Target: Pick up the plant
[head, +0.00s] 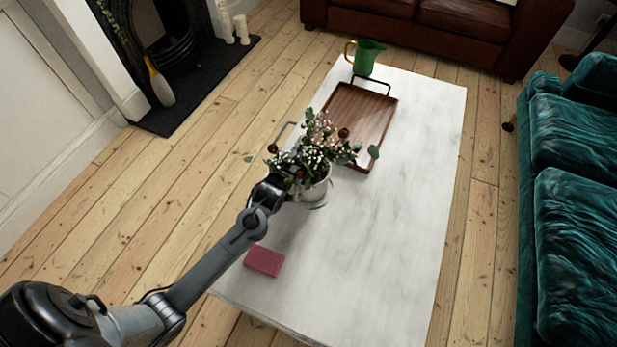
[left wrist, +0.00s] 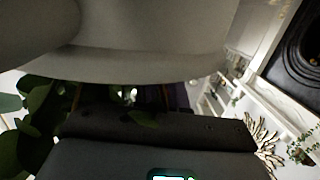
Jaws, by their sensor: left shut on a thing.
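The plant (head: 318,139) has green leaves and small white and pink blossoms in a pale pot (head: 319,190). It is over the white table, near the table's left edge; I cannot tell whether the pot touches the tabletop. My left gripper (head: 290,180) reaches it from the lower left and is shut on it, with leaves hiding the fingers. In the left wrist view the pale pot (left wrist: 150,45) fills the top, and dark green leaves (left wrist: 38,125) show at the left. My right gripper is not in view.
A wooden tray (head: 372,110) with black handles lies behind the plant on the white table (head: 390,260). A green pitcher (head: 366,58) stands at the far end. A red block (head: 264,261) lies near the front left. The table's right side is clear. A teal sofa (head: 575,200) stands at right.

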